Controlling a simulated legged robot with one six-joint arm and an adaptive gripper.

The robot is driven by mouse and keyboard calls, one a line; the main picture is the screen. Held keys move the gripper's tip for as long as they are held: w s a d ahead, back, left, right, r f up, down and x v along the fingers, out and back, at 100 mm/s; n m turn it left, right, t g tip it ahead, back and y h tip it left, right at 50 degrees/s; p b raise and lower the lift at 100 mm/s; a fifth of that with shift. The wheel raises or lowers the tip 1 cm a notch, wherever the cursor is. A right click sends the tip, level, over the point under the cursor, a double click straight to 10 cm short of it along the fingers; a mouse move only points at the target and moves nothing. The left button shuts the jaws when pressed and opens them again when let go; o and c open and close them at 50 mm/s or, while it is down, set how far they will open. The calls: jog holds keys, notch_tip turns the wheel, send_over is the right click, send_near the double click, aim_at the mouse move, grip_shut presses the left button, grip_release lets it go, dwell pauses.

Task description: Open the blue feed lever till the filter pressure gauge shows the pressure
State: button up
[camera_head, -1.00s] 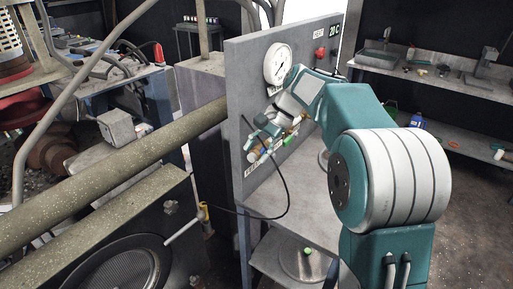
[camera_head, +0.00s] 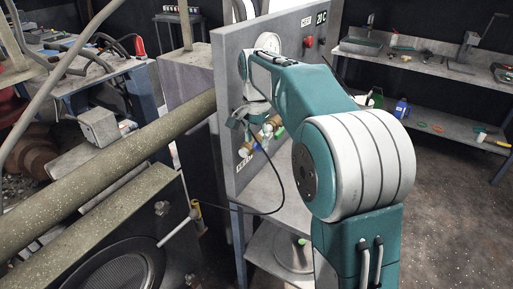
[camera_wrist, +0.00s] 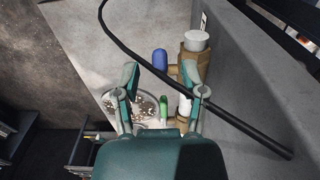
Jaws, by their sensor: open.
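The blue feed lever (camera_wrist: 160,61) shows in the wrist view beside a brass pipe fitting (camera_wrist: 192,58). My gripper (camera_wrist: 161,76) is open, and the blue lever lies between its fingertips in that picture. I cannot tell whether they touch. A green lever (camera_wrist: 163,107) sits nearer my palm. In the head view my gripper (camera_head: 240,118) is close to the grey panel (camera_head: 228,75), and the blue lever is not clearly visible there. A white round gauge (camera_head: 268,41) is mostly hidden behind my arm, so its needle cannot be read.
A black hose (camera_wrist: 134,56) crosses the wrist view in front of the fittings and passes the right finger. The panel wall (camera_wrist: 262,75) is close on the right. A red button (camera_head: 308,42) is on the panel. A thick pipe (camera_head: 110,168) runs in at left.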

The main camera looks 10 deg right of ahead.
aim_at(256, 148)
jog(key=shift+a+f, duration=0.15)
jog(key=shift+f, duration=0.5)
jog(key=shift+a+f, duration=0.15)
jog(key=shift+f, duration=0.75)
jog(key=shift+d+f, duration=0.15)
jog(key=shift+d, duration=0.05)
grip_shut()
jog(key=shift+s+f, duration=0.1)
jog(key=shift+s+a+f+t+h, duration=0.2)
jog(key=shift+a+f+t+h, duration=0.15)
jog(key=shift+t+h, duration=0.45)
jog(key=shift+s+a+f+t+h, duration=0.1)
jog(key=shift+f+t+h, duration=0.8)
jog(key=shift+t+h, duration=0.2)
jog(key=shift+s+f+t+h, duration=0.1)
jog(key=shift+f+t+h, duration=0.75)
jog(key=shift+t+h, duration=0.25)
jog(key=shift+f, duration=0.1)
